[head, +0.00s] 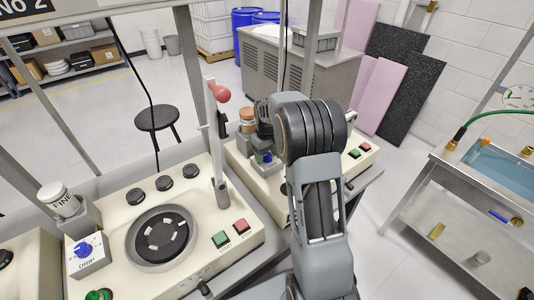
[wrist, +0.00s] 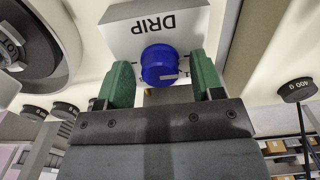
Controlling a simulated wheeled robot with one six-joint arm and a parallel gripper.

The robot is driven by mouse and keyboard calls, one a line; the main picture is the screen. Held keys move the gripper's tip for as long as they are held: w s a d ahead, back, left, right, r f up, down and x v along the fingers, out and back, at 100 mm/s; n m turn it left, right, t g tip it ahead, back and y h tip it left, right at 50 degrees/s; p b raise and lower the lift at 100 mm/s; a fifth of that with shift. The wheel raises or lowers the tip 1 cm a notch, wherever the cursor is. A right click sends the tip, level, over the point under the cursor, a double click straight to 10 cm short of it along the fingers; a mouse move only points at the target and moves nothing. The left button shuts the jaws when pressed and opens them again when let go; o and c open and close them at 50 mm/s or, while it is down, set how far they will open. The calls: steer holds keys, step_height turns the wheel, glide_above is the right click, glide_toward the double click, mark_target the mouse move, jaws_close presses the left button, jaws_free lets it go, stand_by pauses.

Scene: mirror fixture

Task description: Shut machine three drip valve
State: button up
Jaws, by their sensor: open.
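The drip valve is a blue knob (wrist: 159,65) on a pale box (wrist: 185,30) marked DRIP, seen upside down in the wrist view. A pale pointer mark on the knob lies near level and points right. My gripper (wrist: 165,80) is open, with one green finger on each side of the knob; I cannot tell whether they touch it. In the head view the knob (head: 267,156) shows small and partly covered below my gripper (head: 262,150), on the machine behind the nearest one. My arm hides much of that machine.
The nearer machine (head: 120,210) has its own blue DRIP knob (head: 84,250), a round plate and an upright lever with a red ball (head: 222,92). A tin (head: 247,120) stands beside my gripper. A dark knob (wrist: 297,90) is at right in the wrist view. A sink bench (head: 440,165) stands right.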

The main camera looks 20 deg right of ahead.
mark_target(267, 154)
step_height(267, 154, up, 14)
steer(key=shift+b, duration=0.4)
steer(key=shift+f, duration=0.1)
stand_by(0.5)
steer(key=s+a+f+m+t, duration=0.1)
steer(key=s+a, duration=0.4)
steer(key=s, duration=0.6)
steer(key=s+a+f+m+t, duration=0.1)
steer(key=s+a, duration=0.4)
steer(key=s, duration=0.6)
steer(key=shift+s+a+f+t, duration=0.35)
steer(key=shift+f+t, duration=0.2)
steer(key=shift+t, duration=0.55)
